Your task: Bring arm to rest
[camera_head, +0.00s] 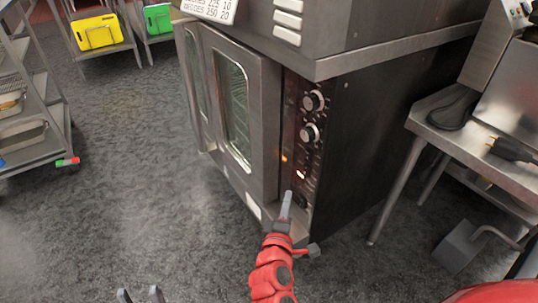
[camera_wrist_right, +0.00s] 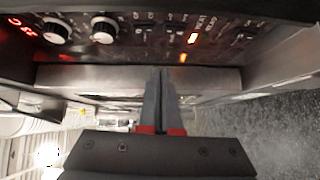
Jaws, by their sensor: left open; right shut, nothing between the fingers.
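My right arm, red, reaches in from the bottom of the head view. Its gripper (camera_head: 287,202) is shut and empty in front of the oven's control panel (camera_head: 303,145), near the panel's lower end. In the right wrist view the two fingers (camera_wrist_right: 161,90) lie together below the lit switches; whether they touch the oven is unclear. My left gripper (camera_head: 140,294) shows only its fingertips at the bottom edge of the head view, apart and with nothing between them, over the floor.
The steel oven (camera_head: 228,95) stands with its doors closed; two knobs and orange lights are on the panel. A steel table (camera_head: 483,142) is at right, with a grey box-like item (camera_head: 468,248) below. A rack (camera_head: 50,140) stands at left. Floor (camera_head: 130,190) between is clear.

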